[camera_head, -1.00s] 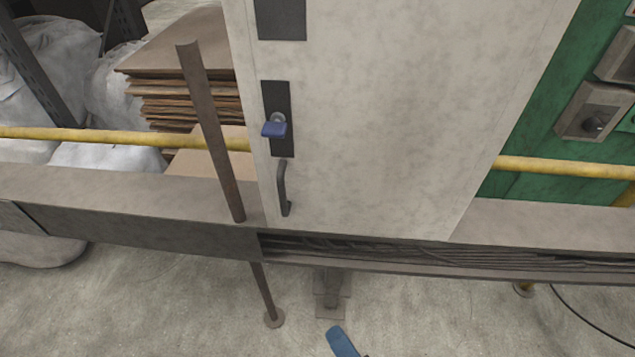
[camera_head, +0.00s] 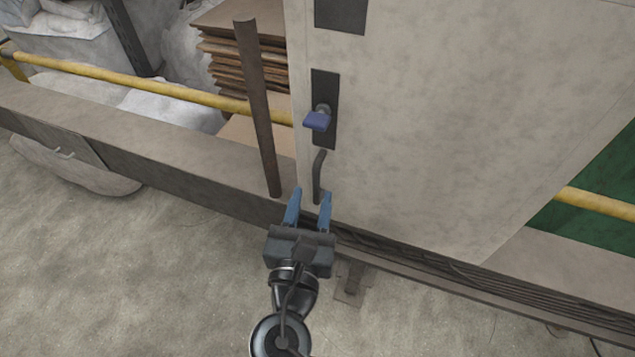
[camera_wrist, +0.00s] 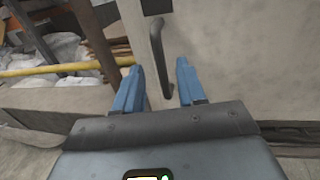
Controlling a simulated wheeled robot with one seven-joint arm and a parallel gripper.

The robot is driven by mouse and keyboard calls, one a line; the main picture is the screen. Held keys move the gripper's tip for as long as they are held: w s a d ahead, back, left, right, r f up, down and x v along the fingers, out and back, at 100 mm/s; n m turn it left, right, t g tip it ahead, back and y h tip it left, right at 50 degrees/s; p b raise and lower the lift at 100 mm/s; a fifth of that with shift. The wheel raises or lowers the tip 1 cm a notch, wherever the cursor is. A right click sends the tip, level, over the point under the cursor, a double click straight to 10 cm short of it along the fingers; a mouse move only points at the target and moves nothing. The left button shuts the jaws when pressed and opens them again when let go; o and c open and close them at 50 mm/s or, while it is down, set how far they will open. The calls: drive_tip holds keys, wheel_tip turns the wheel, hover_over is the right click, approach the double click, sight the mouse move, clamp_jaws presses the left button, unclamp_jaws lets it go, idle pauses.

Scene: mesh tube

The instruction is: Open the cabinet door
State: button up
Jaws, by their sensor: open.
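The cabinet door (camera_head: 430,120) is a pale grey panel and looks shut. Its dark curved handle (camera_head: 318,175) is near the lower left edge, below a blue key (camera_head: 317,121) in a black lock plate. My gripper (camera_head: 309,196) is open and empty, with blue fingers pointing up at the handle's lower end. In the wrist view the handle (camera_wrist: 158,55) stands beyond and between the two fingertips (camera_wrist: 158,66), nearer the left one. I cannot tell whether a finger touches it.
A dark upright post (camera_head: 258,110) stands just left of the door. A grey beam (camera_head: 190,172) runs below, and a yellow rail (camera_head: 150,89) passes behind the post. Stacked cardboard (camera_head: 235,60) is at the back left. The concrete floor (camera_head: 130,270) in front is clear.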

sight(316, 184)
drive_tip(key=shift+w+d, duration=0.15)
drive_tip(key=shift+w, duration=0.8)
drive_tip(key=shift+w+d, duration=0.15)
drive_tip(key=shift+w, duration=0.75)
drive_tip(key=shift+c, duration=0.5)
clamp_jaws()
